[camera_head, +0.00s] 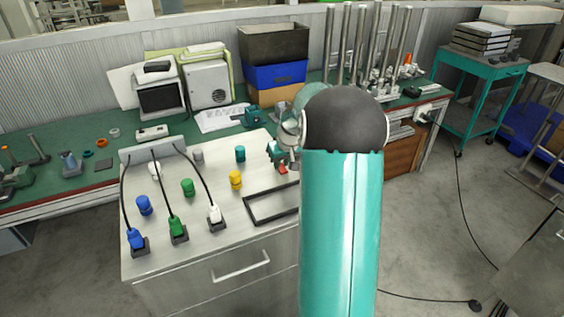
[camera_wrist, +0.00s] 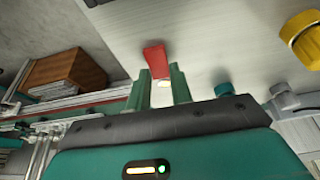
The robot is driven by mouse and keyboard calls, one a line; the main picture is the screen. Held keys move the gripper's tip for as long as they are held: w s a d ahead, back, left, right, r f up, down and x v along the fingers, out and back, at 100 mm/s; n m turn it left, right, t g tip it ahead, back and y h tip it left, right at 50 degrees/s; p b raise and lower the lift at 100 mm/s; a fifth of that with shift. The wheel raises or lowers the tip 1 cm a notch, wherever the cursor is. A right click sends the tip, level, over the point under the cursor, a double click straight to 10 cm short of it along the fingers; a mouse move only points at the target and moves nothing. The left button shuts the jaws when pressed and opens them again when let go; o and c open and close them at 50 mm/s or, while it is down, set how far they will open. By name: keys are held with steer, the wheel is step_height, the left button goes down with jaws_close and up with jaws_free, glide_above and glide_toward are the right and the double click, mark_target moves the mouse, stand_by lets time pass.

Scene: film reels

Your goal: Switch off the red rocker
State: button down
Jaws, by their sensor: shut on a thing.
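The red rocker (camera_wrist: 154,58) shows in the wrist view as a small red block right at my fingertips. My gripper (camera_wrist: 160,78) has its two green fingers close together, with the red piece at their tips. In the head view the red piece (camera_head: 283,170) shows low by my gripper (camera_head: 278,157), over the right part of the pale cabinet top (camera_head: 225,240). My arm hides part of the surroundings there. The rocker's base and which way it is tipped cannot be made out.
A black rectangular frame (camera_head: 253,217) lies just in front of my gripper. A yellow knob (camera_head: 236,179), a teal knob (camera_head: 240,154) and a green knob (camera_head: 188,187) stand to the left. Blue, green and white cabled plugs (camera_head: 177,228) line the left front.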

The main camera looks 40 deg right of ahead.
mark_target(281, 166)
steer(key=shift+w+d+g+y, duration=0.1)
steer(key=shift+w+g+y, duration=0.35)
steer(key=shift+g, duration=0.75)
steer(key=shift+w+g, duration=0.1)
steer(key=shift+g, duration=0.6)
steer(key=c, duration=1.2)
jaws_free()
steer(key=shift+c, duration=0.2)
step_height(281, 166, up, 14)
steer(key=shift+s+f, duration=0.15)
steer(key=shift+s, duration=0.05)
